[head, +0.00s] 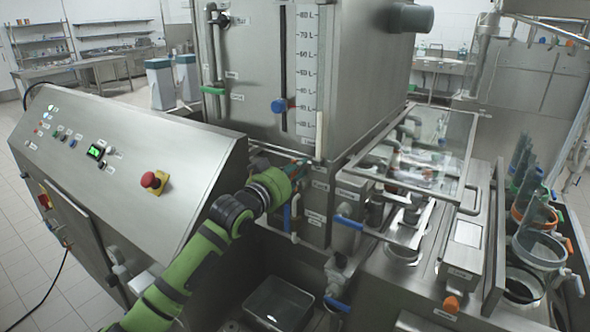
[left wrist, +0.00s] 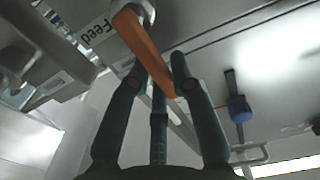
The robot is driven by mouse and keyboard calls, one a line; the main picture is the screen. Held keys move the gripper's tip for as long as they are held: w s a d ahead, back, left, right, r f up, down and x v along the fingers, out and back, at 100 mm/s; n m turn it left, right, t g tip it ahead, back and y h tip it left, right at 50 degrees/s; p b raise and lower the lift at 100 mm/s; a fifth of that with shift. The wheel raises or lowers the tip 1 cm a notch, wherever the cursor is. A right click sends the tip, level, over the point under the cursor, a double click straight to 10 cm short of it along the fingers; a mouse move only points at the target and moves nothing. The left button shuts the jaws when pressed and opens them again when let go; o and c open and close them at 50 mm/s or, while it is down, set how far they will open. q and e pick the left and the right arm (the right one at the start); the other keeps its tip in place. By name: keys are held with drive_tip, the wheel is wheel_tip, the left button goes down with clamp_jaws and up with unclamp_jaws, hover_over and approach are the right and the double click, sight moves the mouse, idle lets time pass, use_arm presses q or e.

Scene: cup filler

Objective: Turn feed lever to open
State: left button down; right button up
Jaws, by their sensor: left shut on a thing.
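The feed lever (left wrist: 140,42) is an orange bar in the left wrist view, beside a label reading "Feed" (left wrist: 95,32). It runs down from its pivot at the top to between the dark fingers of my left gripper (left wrist: 163,72). In the head view, my left gripper (head: 303,166) is at the front of the steel machine, just below the tank, and is shut on the feed lever. The lever is mostly hidden there by the gripper and wrist. My right gripper is not in view.
The sloped control panel (head: 130,150) with a red emergency button (head: 154,181) stands close left of my arm. A blue-handled valve (head: 348,222) sits right of the gripper. The tank (head: 265,55) is above, a grey bin (head: 278,303) below, and a clear guard (head: 425,150) to the right.

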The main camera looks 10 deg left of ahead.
use_arm(q)
drive_tip(key=c, duration=1.1)
unclamp_jaws()
drive_tip(key=shift+o, duration=0.2)
drive_tip(key=v, duration=1.2)
drive_tip(key=shift+d, duration=0.1)
